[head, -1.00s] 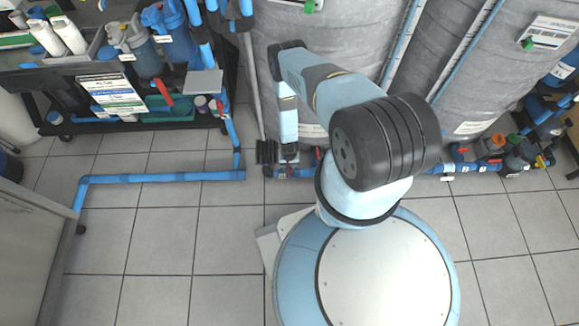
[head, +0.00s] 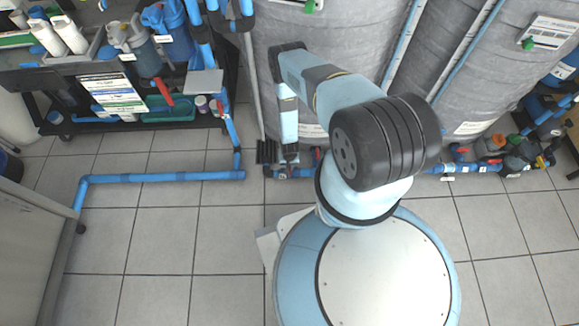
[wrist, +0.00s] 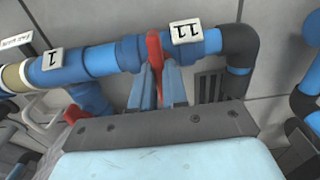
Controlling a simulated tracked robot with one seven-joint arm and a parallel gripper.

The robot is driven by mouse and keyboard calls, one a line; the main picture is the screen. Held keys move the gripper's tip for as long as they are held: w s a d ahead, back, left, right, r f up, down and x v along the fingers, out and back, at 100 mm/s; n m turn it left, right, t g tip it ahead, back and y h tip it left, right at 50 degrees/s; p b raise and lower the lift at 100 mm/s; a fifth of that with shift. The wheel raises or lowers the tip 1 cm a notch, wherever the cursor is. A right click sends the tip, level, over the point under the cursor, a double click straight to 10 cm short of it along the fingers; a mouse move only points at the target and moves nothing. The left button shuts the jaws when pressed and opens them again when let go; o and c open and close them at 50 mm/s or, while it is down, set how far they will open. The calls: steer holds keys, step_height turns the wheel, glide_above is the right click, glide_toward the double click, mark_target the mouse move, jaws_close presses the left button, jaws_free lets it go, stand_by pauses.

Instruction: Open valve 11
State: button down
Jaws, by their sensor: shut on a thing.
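Valve 11 shows in the wrist view as a blue pipe fitting with a red handle (wrist: 155,55) and a white tag marked 11 (wrist: 186,32) to the right of the handle. The handle points down the picture, across the pipe. My gripper (wrist: 157,85) is shut on the red handle, with one blue finger on each side of it. In the head view my gripper (head: 278,155) is low at the foot of the grey tank, and my arm hides most of the valve.
Another tag marked 1 (wrist: 52,58) and a second red handle (wrist: 74,114) lie to the left in the wrist view. A black elbow (wrist: 240,45) is on the right. In the head view a blue floor pipe (head: 160,177) runs left, and a black cart (head: 130,125) stands behind it.

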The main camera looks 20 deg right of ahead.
steer(key=shift+n, duration=0.4)
steer(key=n, duration=0.3)
steer(key=shift+n, duration=0.4)
steer(key=n, duration=0.9)
steer(key=shift+n, duration=2.2)
steer(key=c, duration=1.1)
jaws_free()
steer(key=shift+c, duration=0.2)
